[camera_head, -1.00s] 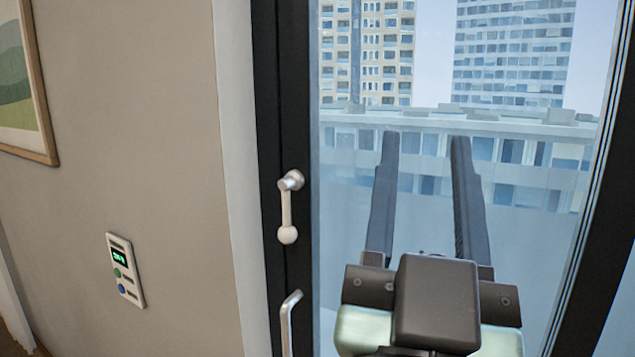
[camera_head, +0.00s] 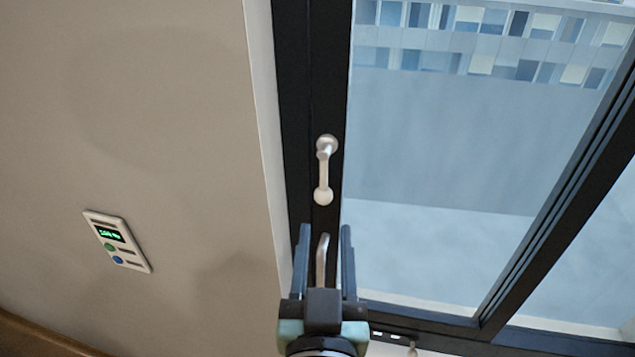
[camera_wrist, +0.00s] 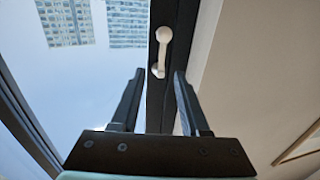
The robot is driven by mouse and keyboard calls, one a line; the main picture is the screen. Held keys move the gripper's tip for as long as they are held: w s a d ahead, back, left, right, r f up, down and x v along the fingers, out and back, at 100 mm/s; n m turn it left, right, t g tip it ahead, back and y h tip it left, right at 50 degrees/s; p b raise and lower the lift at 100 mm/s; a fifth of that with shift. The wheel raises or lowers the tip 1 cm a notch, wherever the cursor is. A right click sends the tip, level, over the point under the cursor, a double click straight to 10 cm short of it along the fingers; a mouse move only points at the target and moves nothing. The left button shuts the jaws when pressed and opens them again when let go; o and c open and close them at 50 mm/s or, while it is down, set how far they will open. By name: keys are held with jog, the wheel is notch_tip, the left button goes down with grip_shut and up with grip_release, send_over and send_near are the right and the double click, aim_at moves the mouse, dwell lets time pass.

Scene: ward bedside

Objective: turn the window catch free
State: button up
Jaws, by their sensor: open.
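The window catch (camera_head: 325,170) is a pale lever with a round knob at its lower end, mounted on the dark window frame (camera_head: 300,90). It hangs straight down from its pivot. My gripper (camera_head: 326,232) is open and empty, just below the catch in the head view, with its fingers on either side of the silver pull handle (camera_head: 322,262). I cannot tell how far the fingers stand from the frame. In the wrist view the catch (camera_wrist: 162,50) shows beyond and between the fingertips of my gripper (camera_wrist: 159,72), apart from them.
A wall panel (camera_head: 117,241) with a green display and buttons is on the beige wall at left. The window glass (camera_head: 440,150) fills the right side, with buildings outside. A picture frame (camera_wrist: 300,145) shows at lower right in the wrist view.

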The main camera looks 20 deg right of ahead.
aim_at(323, 181)
jog(key=b+x, duration=0.4)
jog(key=x, duration=0.1)
jog(key=b+x, duration=0.4)
jog(key=x, duration=0.2)
jog(key=shift+a, duration=0.25)
grip_shut()
dwell(1.4)
